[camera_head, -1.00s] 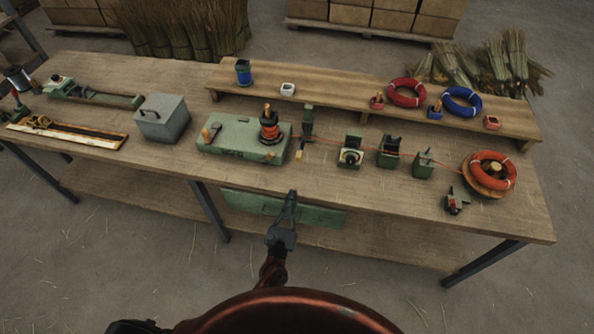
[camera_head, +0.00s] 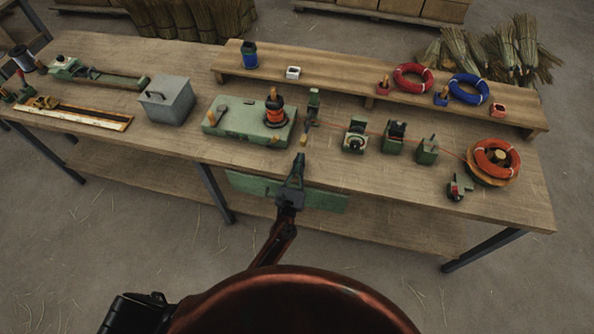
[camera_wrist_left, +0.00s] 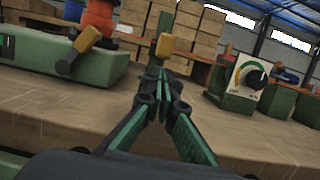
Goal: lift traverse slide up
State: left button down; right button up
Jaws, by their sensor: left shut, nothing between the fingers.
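The traverse slide (camera_head: 313,104) is a slim green upright post with dark parts, standing right of the winding machine on the workbench. A small yellow knob (camera_head: 303,140) hangs low at its front. In the left wrist view the yellow knob (camera_wrist_left: 165,45) shows just above and beyond the fingertips. My left gripper (camera_head: 299,158) is shut and empty at the bench's front edge, just below the knob in the picture. In the left wrist view its fingers (camera_wrist_left: 158,75) meet at their tips. Whether they touch the knob, I cannot tell. My right gripper is not in view.
The green winding machine (camera_head: 235,120) carries an orange-wound spool (camera_head: 275,115). An orange wire runs right past a dial box (camera_head: 355,137) and green blocks to an orange coil (camera_head: 496,157). A grey box (camera_head: 168,102) stands left. Bare bench top (camera_head: 400,180) lies in front.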

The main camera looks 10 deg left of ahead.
aim_at(303, 144)
pick_arm(q)
jog(key=shift+x, duration=1.25)
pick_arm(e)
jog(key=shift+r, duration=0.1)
pick_arm(q)
jog(key=shift+r, duration=0.1)
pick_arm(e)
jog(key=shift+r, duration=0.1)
pick_arm(q)
notch_tip(303, 144, up, 4)
jog(key=p, duration=0.3)
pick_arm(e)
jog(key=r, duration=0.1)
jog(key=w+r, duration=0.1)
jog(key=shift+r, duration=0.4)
